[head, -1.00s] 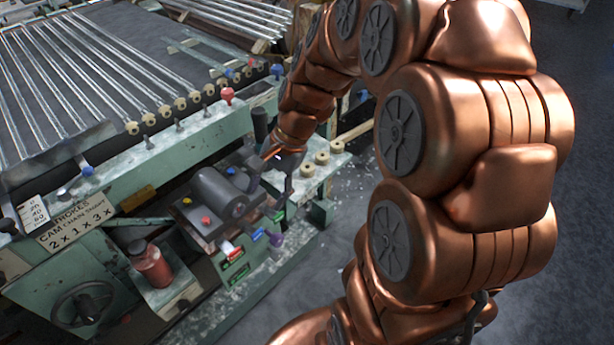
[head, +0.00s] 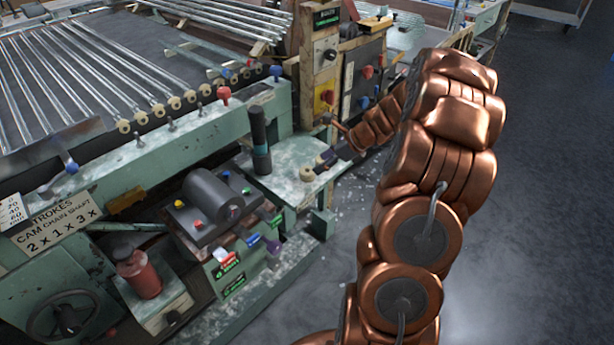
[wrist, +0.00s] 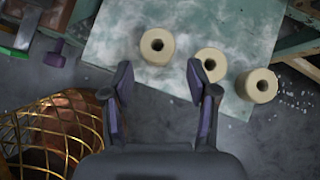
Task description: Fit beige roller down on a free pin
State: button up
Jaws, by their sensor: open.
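My gripper (head: 328,158) is open and empty above the shelf's right part. In the wrist view its fingertips (wrist: 160,75) are apart, with no roller between them. Dark upright pins (head: 172,124) stand bare along the green rail, in front of a row of beige rollers (head: 159,111).
A tall black cylinder (head: 260,135) stands on the shelf left of my gripper. A grey motor (head: 210,195) with coloured knobs sits lower left. A red knob (head: 224,93) rises from the rail. A control panel (head: 362,80) stands behind my gripper. Open floor lies right.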

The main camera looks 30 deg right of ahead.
aim_at(305, 172)
jog(key=shift+a+x, duration=0.1)
jog(key=shift+x, duration=1.7)
jog(key=shift+a+x, duration=0.15)
jog(key=shift+x, duration=1.6)
jog(key=shift+r, duration=0.2)
jog(key=c, duration=0.9)
